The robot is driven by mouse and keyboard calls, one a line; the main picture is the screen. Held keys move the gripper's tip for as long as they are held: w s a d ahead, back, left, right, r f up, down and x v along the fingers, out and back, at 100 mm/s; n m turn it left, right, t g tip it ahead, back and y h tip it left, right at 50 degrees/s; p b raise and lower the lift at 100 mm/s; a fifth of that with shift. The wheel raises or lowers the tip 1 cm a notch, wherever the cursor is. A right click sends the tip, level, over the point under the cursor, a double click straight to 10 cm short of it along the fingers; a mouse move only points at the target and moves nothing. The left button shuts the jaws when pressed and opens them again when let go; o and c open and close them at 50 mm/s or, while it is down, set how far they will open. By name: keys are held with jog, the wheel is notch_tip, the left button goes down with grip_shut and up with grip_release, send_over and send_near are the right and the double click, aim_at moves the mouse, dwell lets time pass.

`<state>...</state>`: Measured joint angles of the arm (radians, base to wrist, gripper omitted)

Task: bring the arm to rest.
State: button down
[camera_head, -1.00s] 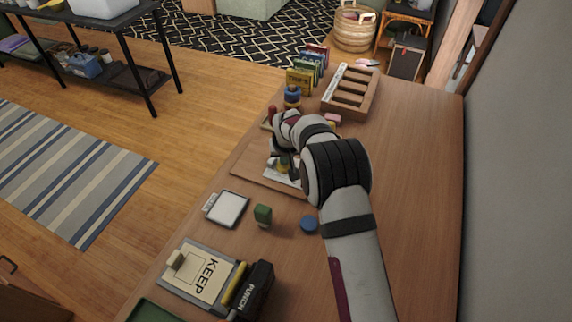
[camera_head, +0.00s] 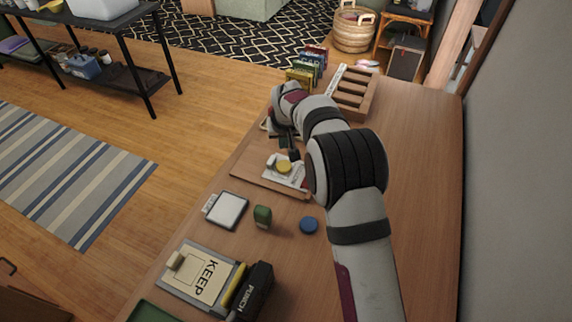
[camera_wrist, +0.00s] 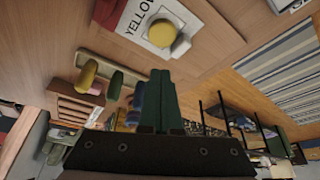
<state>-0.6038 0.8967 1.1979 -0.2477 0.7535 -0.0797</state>
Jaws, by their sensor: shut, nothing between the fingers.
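My gripper (camera_head: 292,152) is shut and empty, with its dark green fingers (camera_wrist: 161,92) pressed together in the wrist view. In the head view it hangs above the far part of the wooden board (camera_head: 250,178), apart from the yellow round piece (camera_head: 283,167). That yellow piece (camera_wrist: 162,33) lies on a white card (camera_wrist: 138,18) printed YELLOW. My arm reaches over the table from the near right and hides part of the middle.
A wooden slotted rack (camera_head: 373,101) and several coloured boxes (camera_head: 300,76) stand at the far end. Nearer are a green block (camera_head: 263,215), a blue disc (camera_head: 308,225), a white pad (camera_head: 228,209), a KEEP tray (camera_head: 200,278) and a black punch box (camera_head: 256,289). The table's right side is clear.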

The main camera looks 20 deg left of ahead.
jog(key=s+d+r+m+g, duration=0.1)
jog(key=s+d+r+m, duration=0.1)
jog(key=s+d+r, duration=0.35)
jog(key=s+d+r+m+h, duration=0.1)
jog(key=s+d+r+m, duration=0.15)
jog(key=d, duration=0.55)
jog(key=s+d+r+m+g, duration=0.1)
jog(key=s+d+r, duration=0.25)
jog(key=d, duration=0.35)
jog(key=s+d+m+g, duration=0.1)
jog(key=s+d+m, duration=0.2)
jog(key=s, duration=0.9)
jog(key=s+d+m+g, duration=0.1)
jog(key=s+d+m, duration=0.2)
jog(key=s, duration=1)
jog(key=d, duration=0.3)
jog(key=shift+s+d+y, duration=0.15)
jog(key=shift+d+y, duration=0.1)
jog(key=shift+y, duration=0.05)
